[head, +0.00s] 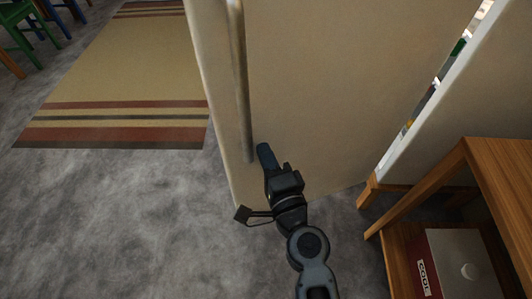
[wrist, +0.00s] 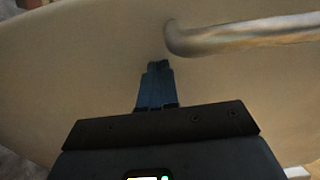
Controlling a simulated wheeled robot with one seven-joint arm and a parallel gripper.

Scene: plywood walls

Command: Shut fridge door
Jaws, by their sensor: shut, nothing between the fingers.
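The fridge door (head: 330,90) is a tall cream panel standing ajar, with its outer face toward me. A narrow gap at its right side shows some of the fridge's contents. A long metal handle (head: 240,90) runs down the door's left side. My gripper (head: 264,150) is shut and empty, at the door's outer face just right of the handle's lower end. In the wrist view my gripper (wrist: 159,68) points at the door surface (wrist: 80,60), and the handle's bent end (wrist: 185,40) is just right of the fingertips. I cannot tell whether the fingertips touch the door.
A wooden shelf unit (head: 480,165) stands at the right, with a red and white box (head: 455,265) on its lower level. A striped rug (head: 130,75) and coloured chairs (head: 25,25) are at the left. The grey floor (head: 130,220) at lower left is clear.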

